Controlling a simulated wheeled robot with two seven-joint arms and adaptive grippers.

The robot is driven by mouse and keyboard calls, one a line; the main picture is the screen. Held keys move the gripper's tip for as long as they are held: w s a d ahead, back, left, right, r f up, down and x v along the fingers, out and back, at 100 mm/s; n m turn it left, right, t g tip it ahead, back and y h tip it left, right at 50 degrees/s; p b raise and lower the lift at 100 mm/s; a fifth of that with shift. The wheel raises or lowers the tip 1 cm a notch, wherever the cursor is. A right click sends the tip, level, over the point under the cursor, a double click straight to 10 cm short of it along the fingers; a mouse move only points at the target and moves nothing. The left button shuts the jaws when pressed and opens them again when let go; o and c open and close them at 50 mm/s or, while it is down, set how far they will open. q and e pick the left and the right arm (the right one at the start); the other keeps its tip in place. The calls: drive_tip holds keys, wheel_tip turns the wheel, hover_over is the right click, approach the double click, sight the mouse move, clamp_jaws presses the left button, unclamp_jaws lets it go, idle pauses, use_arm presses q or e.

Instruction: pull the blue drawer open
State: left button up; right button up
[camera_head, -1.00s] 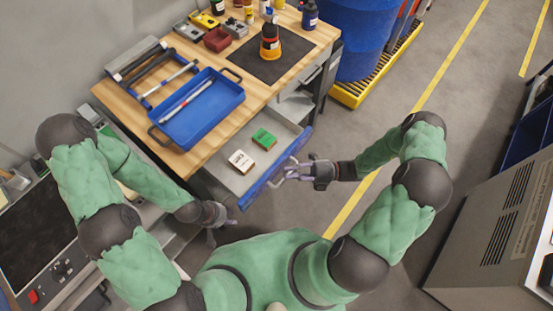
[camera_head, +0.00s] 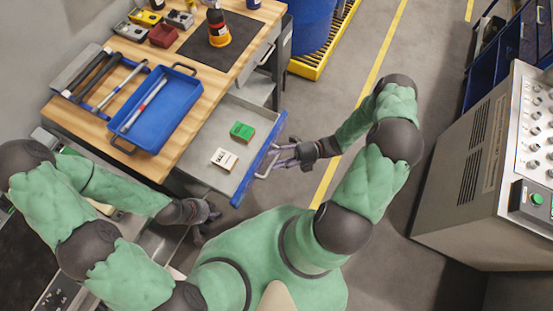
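The blue drawer has a blue front (camera_head: 240,190) and a grey tray inside; it stands well out from under the wooden workbench. A green box (camera_head: 242,131) and a white box (camera_head: 224,159) lie in it. My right gripper (camera_head: 274,158) is at the handle on the drawer's front, with its fingers around the handle bar; the fingertips are small and partly hidden. My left gripper (camera_head: 211,218) hangs near the drawer's near left corner, apart from it, and its finger opening is unclear.
A blue barrel (camera_head: 308,25) stands on a yellow pallet behind. A grey control cabinet (camera_head: 470,160) stands at the right. Floor between drawer and cabinet is free.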

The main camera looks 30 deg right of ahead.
drive_tip(key=s+d+f, duration=0.1)
drive_tip(key=d, duration=1)
drive_tip(key=shift+s+d+f, duration=0.3)
drive_tip(key=shift+s+d, duration=0.1)
idle(0.3)
